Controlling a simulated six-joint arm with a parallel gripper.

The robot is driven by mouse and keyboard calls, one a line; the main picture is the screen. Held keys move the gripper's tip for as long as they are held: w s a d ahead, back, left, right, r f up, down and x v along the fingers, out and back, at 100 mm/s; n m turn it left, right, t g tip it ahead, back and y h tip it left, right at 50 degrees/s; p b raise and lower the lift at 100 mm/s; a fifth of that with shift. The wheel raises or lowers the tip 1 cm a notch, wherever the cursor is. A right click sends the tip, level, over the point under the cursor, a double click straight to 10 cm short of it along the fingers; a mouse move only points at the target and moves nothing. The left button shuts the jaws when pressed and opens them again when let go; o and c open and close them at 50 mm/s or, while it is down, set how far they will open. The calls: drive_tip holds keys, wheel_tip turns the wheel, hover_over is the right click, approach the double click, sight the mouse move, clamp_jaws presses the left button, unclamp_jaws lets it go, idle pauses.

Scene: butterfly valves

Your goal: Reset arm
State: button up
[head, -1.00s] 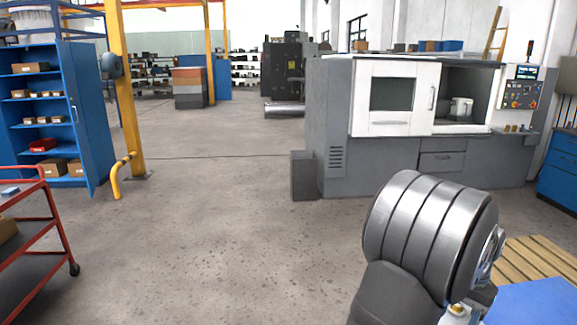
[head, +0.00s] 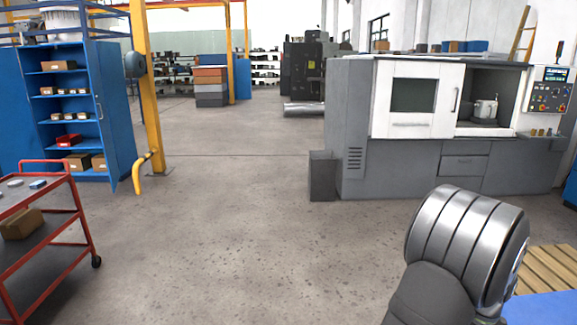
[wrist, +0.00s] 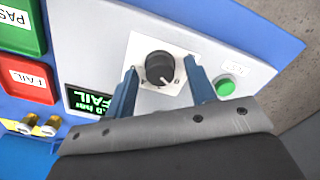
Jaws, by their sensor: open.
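In the wrist view my gripper (wrist: 160,92) is open. Its two blue fingers stand apart on either side of a black rotary knob (wrist: 160,68) on a white plate, with the knob between them. I cannot tell whether the fingers touch the panel. The knob's panel (wrist: 98,40) is light grey. A green round button (wrist: 225,86) is to the right of the knob. In the head view a part of my arm shows at the lower right, and the gripper is out of that picture. No butterfly valve is visible.
A green PASS block (wrist: 18,22) and a red FAIL block (wrist: 28,80) lie left of the panel. Brass fittings (wrist: 48,126) sit below them. The head view shows a red cart (head: 75,235), a blue cabinet (head: 120,110), a grey machine (head: 345,120) and open floor between.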

wheel_tip(320, 180, up, 17)
wheel_tip(320, 180, down, 17)
drive_tip(key=shift+f, duration=0.1)
drive_tip(key=m, duration=0.3)
drive_tip(key=shift+m, duration=0.4)
drive_tip(key=m, duration=0.4)
wheel_tip(320, 180, up, 8)
drive_tip(key=shift+f, duration=0.1)
drive_tip(key=shift+o, duration=0.2)
idle(1.5)
